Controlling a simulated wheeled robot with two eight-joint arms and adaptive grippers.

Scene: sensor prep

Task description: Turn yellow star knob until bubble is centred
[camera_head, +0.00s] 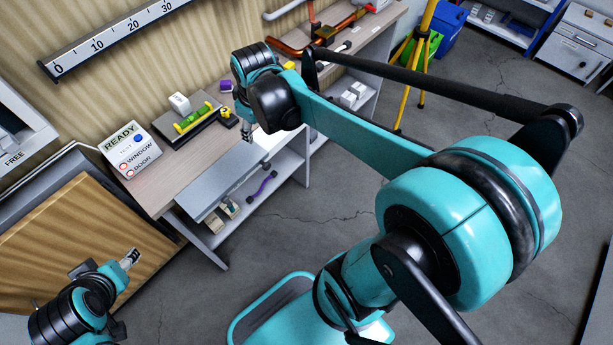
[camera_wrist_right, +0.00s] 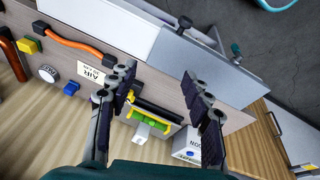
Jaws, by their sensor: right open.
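The bubble level (camera_head: 195,118), a green vial in a yellow frame, sits on a dark plate on the bench. A small yellow knob (camera_head: 225,112) is at the plate's right end. My right gripper (camera_head: 247,132) hangs beside it, to its right. In the right wrist view my right gripper (camera_wrist_right: 160,112) is open and empty, and the level (camera_wrist_right: 150,117) shows between its fingers. A bit of yellow (camera_wrist_right: 131,97) beside the left finger may be the knob, partly hidden. The bubble's position is too small to read. My left gripper (camera_head: 132,258) is at lower left, away from the bench.
A white READY panel (camera_head: 131,150) stands left of the level. A grey board (camera_head: 208,190) lies along the bench's front edge. Orange pipework (camera_head: 295,45) is at the back. In the wrist view an AIR label (camera_wrist_right: 91,75) and a blue knob (camera_wrist_right: 71,88) are left of the fingers.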

